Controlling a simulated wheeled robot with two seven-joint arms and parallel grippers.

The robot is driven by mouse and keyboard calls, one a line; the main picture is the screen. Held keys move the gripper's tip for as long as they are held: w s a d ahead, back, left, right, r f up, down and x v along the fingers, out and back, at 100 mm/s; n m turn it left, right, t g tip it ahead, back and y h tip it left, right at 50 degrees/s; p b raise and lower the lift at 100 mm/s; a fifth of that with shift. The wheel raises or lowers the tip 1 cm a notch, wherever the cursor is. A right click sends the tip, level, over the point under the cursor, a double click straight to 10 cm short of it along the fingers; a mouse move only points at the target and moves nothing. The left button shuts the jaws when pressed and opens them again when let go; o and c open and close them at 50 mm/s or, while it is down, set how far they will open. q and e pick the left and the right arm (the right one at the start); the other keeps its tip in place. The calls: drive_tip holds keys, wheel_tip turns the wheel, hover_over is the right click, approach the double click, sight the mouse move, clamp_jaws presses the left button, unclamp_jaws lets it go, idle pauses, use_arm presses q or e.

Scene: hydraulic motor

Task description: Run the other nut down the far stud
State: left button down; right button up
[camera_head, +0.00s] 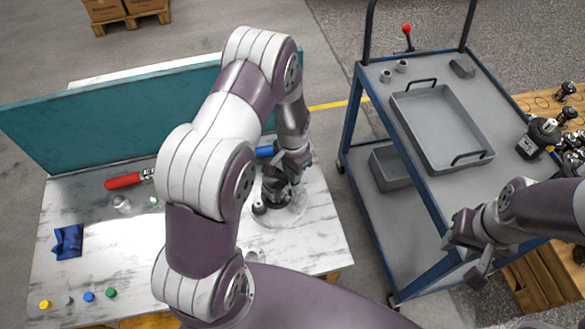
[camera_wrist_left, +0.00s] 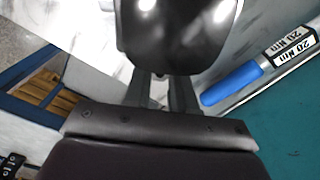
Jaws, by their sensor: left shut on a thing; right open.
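The dark hydraulic motor (camera_head: 275,190) stands on a round pale plate (camera_head: 290,215) on the marble-patterned table. My left gripper (camera_head: 290,168) is at its far upper side, pointing down. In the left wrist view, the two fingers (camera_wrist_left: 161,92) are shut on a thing. A glossy dark body (camera_wrist_left: 175,35) covers their tips, so I cannot make out what they hold. The far stud and the nut cannot be told apart in either view. My right gripper (camera_head: 468,258) is open and empty by the cart's near edge, away from the motor.
A teal panel (camera_head: 110,115) backs the table.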

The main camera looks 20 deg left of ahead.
use_arm(q)
drive_tip(key=m, duration=0.2)
drive_tip(key=shift+r+m, duration=0.1)
drive_tip(key=shift+m, duration=1.2)
drive_tip(key=c, duration=1.2)
unclamp_jaws()
drive_tip(key=shift+p, duration=0.3)
drive_tip(key=n, duration=0.4)
drive_tip(key=shift+n+p, duration=0.3)
drive_tip(key=n, duration=0.5)
drive_tip(key=shift+n, duration=0.4)
drive_tip(key=shift+c, duration=0.3)
